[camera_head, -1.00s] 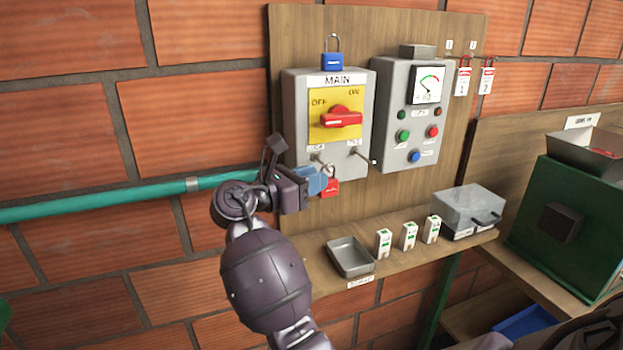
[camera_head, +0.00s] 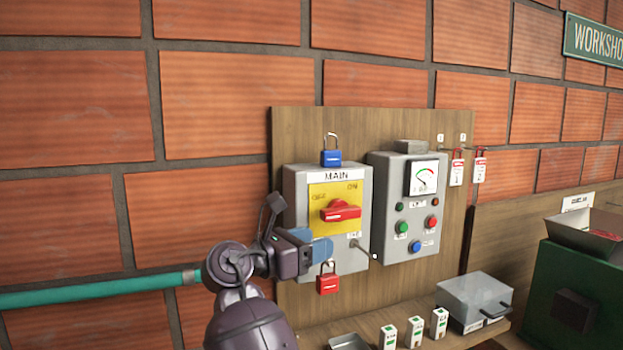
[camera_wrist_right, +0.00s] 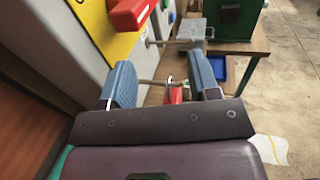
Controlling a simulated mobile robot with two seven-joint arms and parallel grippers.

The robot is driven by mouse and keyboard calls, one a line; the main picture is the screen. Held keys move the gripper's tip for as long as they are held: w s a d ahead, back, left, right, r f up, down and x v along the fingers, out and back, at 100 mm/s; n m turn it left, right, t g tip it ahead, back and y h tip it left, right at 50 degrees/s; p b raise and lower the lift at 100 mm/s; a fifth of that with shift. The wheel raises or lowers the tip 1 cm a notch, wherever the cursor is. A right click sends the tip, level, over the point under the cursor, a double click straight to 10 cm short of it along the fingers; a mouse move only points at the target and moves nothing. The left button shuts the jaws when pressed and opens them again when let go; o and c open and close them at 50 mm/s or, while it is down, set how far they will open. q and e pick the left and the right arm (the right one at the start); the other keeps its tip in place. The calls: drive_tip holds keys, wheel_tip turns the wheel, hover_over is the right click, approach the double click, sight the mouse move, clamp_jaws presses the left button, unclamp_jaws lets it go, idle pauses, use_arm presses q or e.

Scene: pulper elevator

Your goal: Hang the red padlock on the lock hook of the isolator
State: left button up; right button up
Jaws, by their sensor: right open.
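The isolator (camera_head: 297,190) is a grey box marked MAIN with a yellow plate and a red handle (camera_head: 340,210). The red padlock (camera_head: 328,284) hangs upright below it in the head view. In the right wrist view, its shackle appears to be around a metal peg from the box, with the red body (camera_wrist_right: 176,93) below. My right gripper (camera_head: 315,244) is open, with blue fingers around the peg's line and the padlock beyond, apparently clear of them. In the head view it hides the left peg; the right peg (camera_head: 362,247) is bare. My left gripper is not in view.
A blue padlock (camera_head: 331,157) sits on top of the isolator. A grey control box (camera_head: 378,215) with a meter stands to its right. Below is a shelf with a tray (camera_head: 349,342), several small white boxes and a clear-lidded case (camera_head: 474,297). Red-and-white tags (camera_head: 457,170) hang at right.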

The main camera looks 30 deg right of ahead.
wheel_tip(320, 180, up, 14)
drive_tip(key=shift+f, duration=0.2)
